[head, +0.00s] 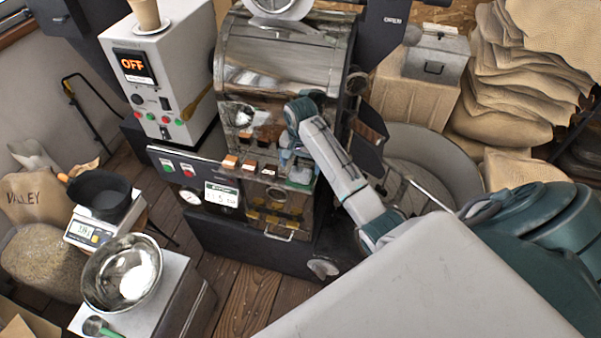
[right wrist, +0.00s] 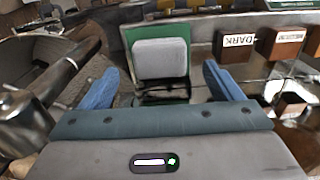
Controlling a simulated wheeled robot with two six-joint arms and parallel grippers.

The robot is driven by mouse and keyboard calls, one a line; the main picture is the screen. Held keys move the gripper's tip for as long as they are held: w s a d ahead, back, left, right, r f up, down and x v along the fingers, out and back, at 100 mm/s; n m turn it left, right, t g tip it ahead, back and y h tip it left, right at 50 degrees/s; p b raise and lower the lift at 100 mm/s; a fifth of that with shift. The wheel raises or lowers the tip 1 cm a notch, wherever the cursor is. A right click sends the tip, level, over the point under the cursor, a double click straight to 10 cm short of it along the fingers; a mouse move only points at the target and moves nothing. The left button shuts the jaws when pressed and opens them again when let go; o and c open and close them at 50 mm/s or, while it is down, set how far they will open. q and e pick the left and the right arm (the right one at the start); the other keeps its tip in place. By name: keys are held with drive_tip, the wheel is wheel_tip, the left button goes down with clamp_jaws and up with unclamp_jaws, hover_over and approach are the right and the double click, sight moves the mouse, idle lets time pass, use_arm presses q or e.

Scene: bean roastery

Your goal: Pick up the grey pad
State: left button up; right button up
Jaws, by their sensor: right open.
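The grey pad (right wrist: 160,58) is a small rounded block that stands in front of a green backing in the right wrist view. My right gripper (right wrist: 160,82) is open, with its two blue fingers apart, one to each side of the pad's lower part. The pad is ahead of the fingers, and I see no contact. In the head view my right gripper (head: 298,160) points down at the front of the roaster, and the pad there is small and partly covered by it. My left gripper is not in view.
Small labelled blocks, one reading DARK (right wrist: 237,45), stand right of the pad, close to the right finger. The roaster drum (head: 280,65) rises behind. A steel bowl (head: 122,272) and a scale with a black pan (head: 100,195) are at the left.

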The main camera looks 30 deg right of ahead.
sight(298, 175)
wheel_tip(298, 175, down, 2)
drive_tip(key=shift+p, duration=0.3)
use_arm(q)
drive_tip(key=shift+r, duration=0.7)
use_arm(e)
drive_tip(key=shift+f, duration=0.4)
drive_tip(key=c, duration=1.1)
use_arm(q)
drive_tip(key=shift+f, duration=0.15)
use_arm(e)
drive_tip(key=shift+o, duration=0.2)
drive_tip(key=shift+r, duration=0.15)
